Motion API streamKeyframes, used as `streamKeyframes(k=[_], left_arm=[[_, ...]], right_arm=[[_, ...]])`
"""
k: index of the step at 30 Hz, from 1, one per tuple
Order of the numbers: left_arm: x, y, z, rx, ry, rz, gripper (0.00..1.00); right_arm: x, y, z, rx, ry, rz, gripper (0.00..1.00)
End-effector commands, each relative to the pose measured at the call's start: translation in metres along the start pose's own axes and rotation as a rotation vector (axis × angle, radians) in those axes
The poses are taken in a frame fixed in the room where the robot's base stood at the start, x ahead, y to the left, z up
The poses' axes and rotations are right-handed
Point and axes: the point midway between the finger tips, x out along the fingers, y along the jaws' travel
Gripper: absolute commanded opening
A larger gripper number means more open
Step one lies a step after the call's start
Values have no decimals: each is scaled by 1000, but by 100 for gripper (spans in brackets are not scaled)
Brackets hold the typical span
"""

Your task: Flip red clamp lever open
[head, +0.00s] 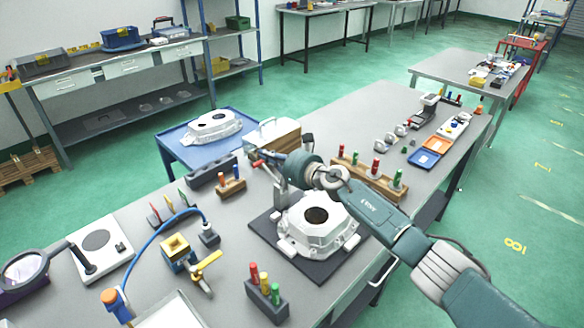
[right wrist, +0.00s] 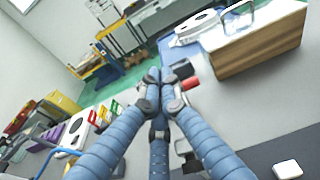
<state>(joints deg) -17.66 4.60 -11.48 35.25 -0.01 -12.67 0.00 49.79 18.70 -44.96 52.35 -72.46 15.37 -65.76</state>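The red clamp lever shows as a small red grip (head: 258,163) at the left of my right gripper in the head view. It also shows as a red end (right wrist: 190,84) just right of the fingers in the right wrist view. The clamp's grey metal body (head: 281,197) stands beside the white casting (head: 312,226) on a dark plate (head: 265,226). My right gripper (right wrist: 160,74) has its blue fingers brought together at the tips, close beside the red grip. I cannot tell whether they touch it. My left gripper is not in view.
A wooden rack with coloured-handled tools (head: 367,184) stands right of the clamp, behind my right arm. A wooden-sided box (head: 272,133) stands behind. A small tool block (head: 231,187) and a yellow fixture (head: 178,252) are at left. Another casting (head: 212,125) lies on a blue cart.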

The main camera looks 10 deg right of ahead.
Motion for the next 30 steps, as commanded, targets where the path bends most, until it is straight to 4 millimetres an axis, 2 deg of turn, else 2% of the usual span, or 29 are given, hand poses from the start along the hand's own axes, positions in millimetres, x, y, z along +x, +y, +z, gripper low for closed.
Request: streamKeyframes(k=[5, 9, 12, 15, 22, 30], left_arm=[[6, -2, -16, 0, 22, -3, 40], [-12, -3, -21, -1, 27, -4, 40], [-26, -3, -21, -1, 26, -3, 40], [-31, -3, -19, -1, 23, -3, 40], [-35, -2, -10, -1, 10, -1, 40], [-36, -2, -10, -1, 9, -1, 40]], right_arm=[[6, 0, -8, -1, 19, 0, 0], [13, 1, -3, 0, 69, 1, 0], [19, 2, -6, -1, 131, 3, 0], [24, 1, -12, -1, 181, 3, 0], [30, 1, -20, 0, 251, 1, 0], [30, -1, -23, -1, 272, -1, 0]])
